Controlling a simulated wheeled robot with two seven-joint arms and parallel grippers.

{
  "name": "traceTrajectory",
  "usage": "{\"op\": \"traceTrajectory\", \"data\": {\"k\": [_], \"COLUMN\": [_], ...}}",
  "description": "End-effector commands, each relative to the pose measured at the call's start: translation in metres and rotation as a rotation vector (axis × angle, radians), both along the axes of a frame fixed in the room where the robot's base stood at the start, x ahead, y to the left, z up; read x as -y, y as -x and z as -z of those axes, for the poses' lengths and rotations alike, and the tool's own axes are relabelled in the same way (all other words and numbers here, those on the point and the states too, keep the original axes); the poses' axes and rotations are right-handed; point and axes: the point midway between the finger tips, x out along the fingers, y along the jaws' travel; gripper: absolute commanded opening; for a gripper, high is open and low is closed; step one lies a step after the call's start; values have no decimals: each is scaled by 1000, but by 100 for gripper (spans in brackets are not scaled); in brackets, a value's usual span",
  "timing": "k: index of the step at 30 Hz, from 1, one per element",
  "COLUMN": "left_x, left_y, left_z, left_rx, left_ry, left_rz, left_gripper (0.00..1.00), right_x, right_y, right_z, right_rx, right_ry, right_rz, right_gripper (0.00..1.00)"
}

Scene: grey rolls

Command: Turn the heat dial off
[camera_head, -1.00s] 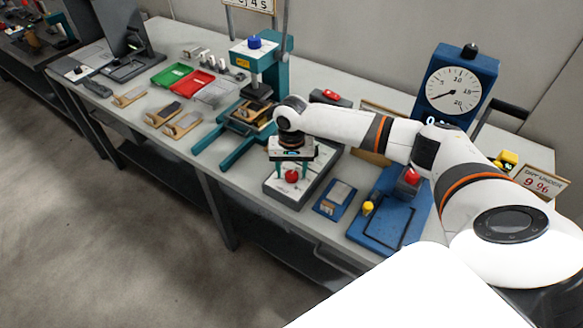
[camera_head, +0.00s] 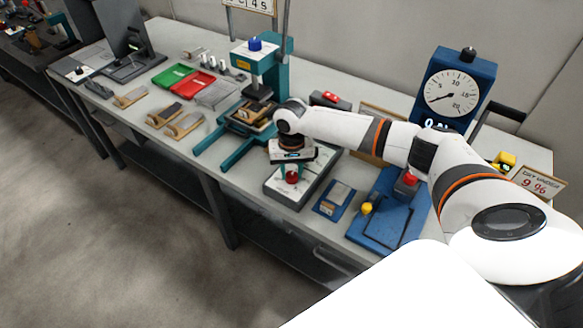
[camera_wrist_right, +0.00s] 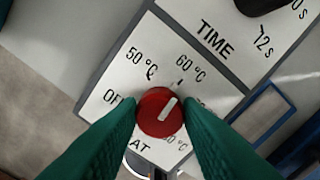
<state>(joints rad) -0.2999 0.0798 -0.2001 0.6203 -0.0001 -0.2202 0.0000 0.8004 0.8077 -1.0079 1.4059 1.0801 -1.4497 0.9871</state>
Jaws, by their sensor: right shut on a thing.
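The heat dial (camera_wrist_right: 160,113) is a round red knob on a white panel with printed temperatures. Its white pointer line aims up and to the right in the right wrist view, between the 60 °C mark and a partly hidden mark. In the head view the red dial (camera_head: 292,177) sits on the grey control box (camera_head: 272,190). My right gripper (camera_wrist_right: 160,115) is shut on the dial, with one green finger on each side. My left gripper is not in view.
A black time knob (camera_wrist_right: 258,5) is on the neighbouring panel. The teal press (camera_head: 262,65) stands behind and left of the box. A blue fixture (camera_head: 385,225) with yellow and red knobs is to the right. Red and green trays (camera_head: 190,85) lie further left.

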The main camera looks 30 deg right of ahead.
Motion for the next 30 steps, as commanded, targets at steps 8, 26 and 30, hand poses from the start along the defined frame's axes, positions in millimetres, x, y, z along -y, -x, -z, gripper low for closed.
{"op": "traceTrajectory", "data": {"k": [8, 26, 30], "left_x": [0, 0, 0], "left_y": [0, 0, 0], "left_z": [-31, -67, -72], "left_rx": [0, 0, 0], "left_ry": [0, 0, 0], "left_rz": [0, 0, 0], "left_gripper": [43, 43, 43], "right_x": [-1, -2, -2], "right_y": [1, 0, 0], "right_z": [-5, -3, -2], "right_rx": [-4, 0, 0], "right_ry": [-2, -1, -1], "right_rz": [-220, -791, -923], "right_gripper": [10, 10, 10]}}
